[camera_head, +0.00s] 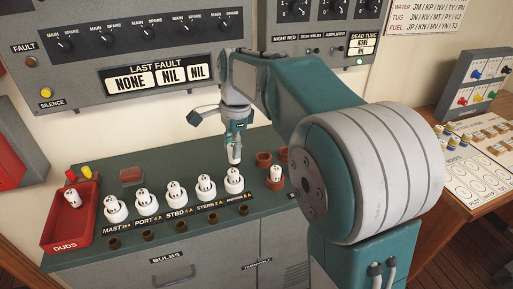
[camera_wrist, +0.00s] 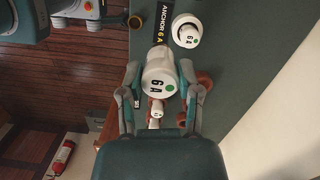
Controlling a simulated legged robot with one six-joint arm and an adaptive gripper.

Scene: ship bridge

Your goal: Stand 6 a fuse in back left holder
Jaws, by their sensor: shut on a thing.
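My gripper (camera_head: 234,158) is shut on a white fuse marked 6 A with a green dot (camera_wrist: 160,82). In the head view it hangs above and behind the row of fuses, over the ANCHOR 6 A fuse (camera_head: 234,181). That seated fuse also shows in the wrist view (camera_wrist: 187,33). To the right are red-brown holders. The back left holder (camera_head: 263,160) looks empty. A front holder (camera_head: 275,184) has a white fuse standing in it. In the wrist view a small white fuse (camera_wrist: 157,111) shows beyond the held one, and my fingers partly cover a red-brown holder (camera_wrist: 206,80).
Seated fuses such as STERN (camera_head: 206,187) line the green counter. A red DUDS tray (camera_head: 69,222) with one fuse is at the left. The wall panel (camera_head: 150,70) is behind. My arm hides the counter's right end.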

